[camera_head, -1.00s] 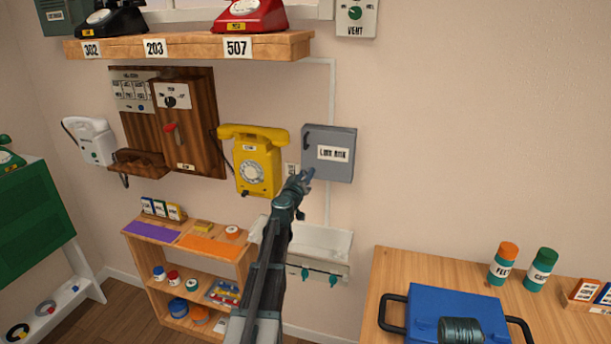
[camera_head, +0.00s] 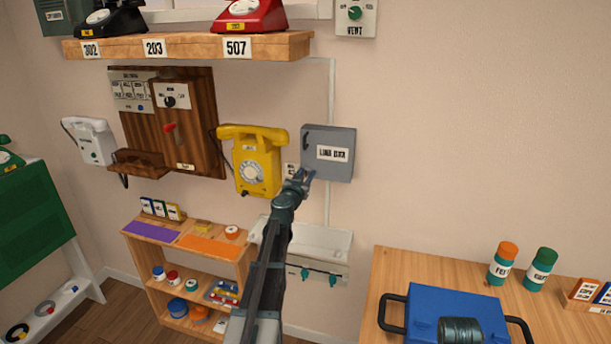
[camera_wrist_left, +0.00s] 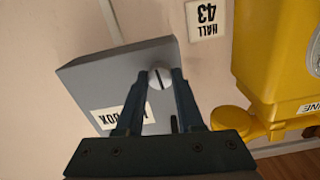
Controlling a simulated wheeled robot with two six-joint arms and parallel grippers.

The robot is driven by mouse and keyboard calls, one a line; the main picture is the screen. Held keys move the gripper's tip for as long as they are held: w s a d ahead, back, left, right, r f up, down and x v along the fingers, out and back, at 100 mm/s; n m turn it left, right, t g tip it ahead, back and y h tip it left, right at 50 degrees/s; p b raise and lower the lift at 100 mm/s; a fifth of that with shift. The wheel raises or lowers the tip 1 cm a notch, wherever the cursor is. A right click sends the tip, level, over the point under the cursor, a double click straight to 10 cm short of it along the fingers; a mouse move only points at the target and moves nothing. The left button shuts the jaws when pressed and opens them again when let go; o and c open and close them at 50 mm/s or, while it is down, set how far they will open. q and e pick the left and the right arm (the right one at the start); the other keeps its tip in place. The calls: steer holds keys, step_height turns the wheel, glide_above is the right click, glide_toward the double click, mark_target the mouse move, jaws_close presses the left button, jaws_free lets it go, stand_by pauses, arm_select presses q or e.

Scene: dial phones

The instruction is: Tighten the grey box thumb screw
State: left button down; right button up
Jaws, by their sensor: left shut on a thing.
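The grey box (camera_head: 341,140), labelled "LINE BOX", is fixed on the wall to the right of the yellow wall phone. It also shows in the left wrist view (camera_wrist_left: 90,75), with its label partly covered by a finger. The round pale thumb screw (camera_wrist_left: 160,78) has a dark slot and sits near a corner of the box face. My left gripper (camera_head: 303,176) is at the box's lower left corner. In the left wrist view its fingertips (camera_wrist_left: 163,76) are closed around the thumb screw, one on each side. In the head view the screw is hidden behind the gripper.
The yellow phone (camera_head: 256,165) hangs close to the left of the gripper. A small "HALL 43" label (camera_wrist_left: 206,18) is on the wall between. A wooden table (camera_head: 400,275) with a blue case (camera_head: 450,305) stands at lower right.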

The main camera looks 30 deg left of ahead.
stand_by(0.3)
arm_select(q)
steer(key=c, duration=0.5)
jaws_free()
steer(key=shift+c, duration=0.2)
steer(key=shift+s, duration=0.1)
steer(key=v, duration=1.3)
steer(key=shift+s, duration=0.25)
steer(key=shift+d, duration=0.15)
